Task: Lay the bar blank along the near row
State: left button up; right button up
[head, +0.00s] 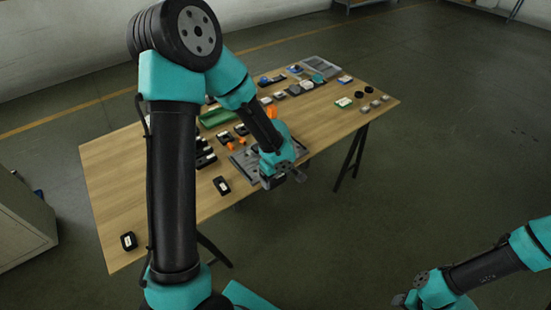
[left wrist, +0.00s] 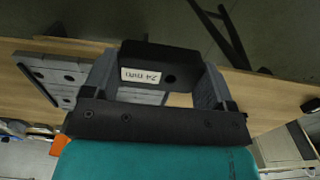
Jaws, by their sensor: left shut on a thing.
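In the left wrist view my left gripper (left wrist: 155,80) is shut on a black block (left wrist: 185,60) with a white label reading "24 mm". I cannot tell for certain that this block is the bar blank. A grey plate with dark holes (left wrist: 55,72) lies below and to the left of it. In the head view my left gripper (head: 291,174) is over the table's near edge, beside the grey plate (head: 240,160), and its arm hides part of the plate. My right gripper (head: 399,300) is low at the right, away from the table; its jaws are unclear.
The wooden table (head: 110,170) has bare room at its left end. A black labelled piece (head: 222,185) and another (head: 128,241) lie near its front edge. Several small parts and a grey tray (head: 322,66) are toward the back. A cabinet (head: 22,222) stands at the left.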

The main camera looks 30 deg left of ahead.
pick_arm(q)
jog(key=w+a, duration=0.2)
jog(key=w, duration=0.2)
jog(key=w+a+f, duration=0.1)
jog(key=w+a, duration=0.2)
jog(key=w, duration=0.1)
jog(key=w+a, duration=0.2)
jog(key=w, duration=0.2)
jog(key=shift+w+a+f, duration=0.2)
jog(key=shift+w+a, duration=0.1)
jog(key=shift+w+a, duration=0.15)
jog(key=shift+w, duration=0.1)
jog(key=shift+f, duration=1.75)
jog(key=shift+f, duration=0.45)
jog(key=o, duration=1.2)
notch_tip(320, 180, up, 13)
